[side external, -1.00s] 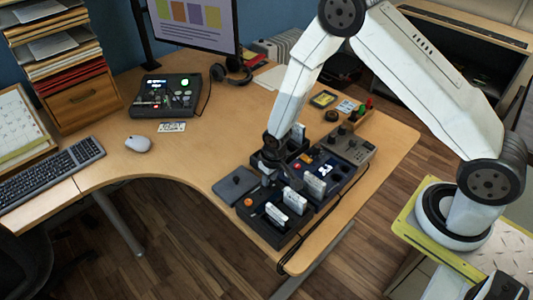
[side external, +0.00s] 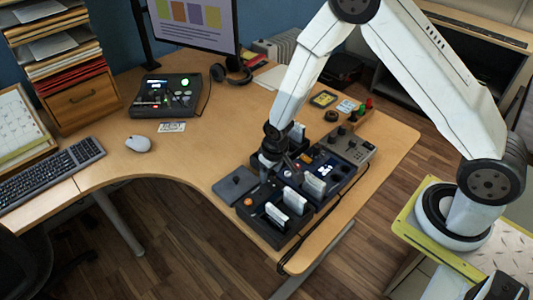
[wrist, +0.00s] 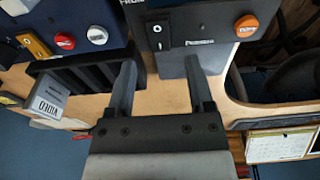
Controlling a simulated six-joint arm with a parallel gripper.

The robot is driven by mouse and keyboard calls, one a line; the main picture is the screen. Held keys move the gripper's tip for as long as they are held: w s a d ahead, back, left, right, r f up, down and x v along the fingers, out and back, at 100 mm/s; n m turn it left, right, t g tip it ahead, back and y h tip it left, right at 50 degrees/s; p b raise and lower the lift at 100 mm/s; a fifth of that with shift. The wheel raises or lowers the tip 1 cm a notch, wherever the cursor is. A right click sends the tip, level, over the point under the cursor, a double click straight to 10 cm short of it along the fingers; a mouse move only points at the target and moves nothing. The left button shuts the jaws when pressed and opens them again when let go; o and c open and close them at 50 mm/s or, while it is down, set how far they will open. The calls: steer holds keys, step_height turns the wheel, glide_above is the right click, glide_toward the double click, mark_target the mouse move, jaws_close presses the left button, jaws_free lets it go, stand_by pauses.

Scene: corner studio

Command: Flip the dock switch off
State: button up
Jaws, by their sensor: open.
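The dock (side external: 272,225) is a dark box near the desk's front edge, with white cards standing in it and an orange knob (side external: 248,201). In the wrist view, a dark panel at the top carries a small black plate with a white-marked switch (wrist: 157,31), and an orange knob (wrist: 246,26) to its right. I cannot tell which way the switch is set. My gripper (wrist: 160,66) is open and empty, its fingers pointing toward that panel and apart from the switch. In the side view my gripper (side external: 268,160) is low over the dark units, its fingertips hard to make out.
A flat dark pad (side external: 236,186) lies left of the dock. Another dark unit (side external: 325,168) and a grey box with knobs (side external: 346,146) stand behind. A dark slotted holder (wrist: 85,74) is left of my fingers.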

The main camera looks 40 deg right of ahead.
mark_target(274, 184)
steer(key=shift+s+r, duration=0.2)
steer(key=shift+r, duration=1)
steer(key=shift+s+r, duration=0.15)
steer(key=shift+r, duration=1.05)
steer(key=s+d+r, duration=0.2)
steer(key=s+r, duration=0.4)
steer(key=s+d+r+t, duration=0.1)
steer(key=s+d+r, duration=0.1)
steer(key=s+r, duration=0.4)
steer(key=shift+s+d+r, duration=0.25)
steer(key=shift+s+r, duration=0.15)
steer(key=shift+r, duration=0.1)
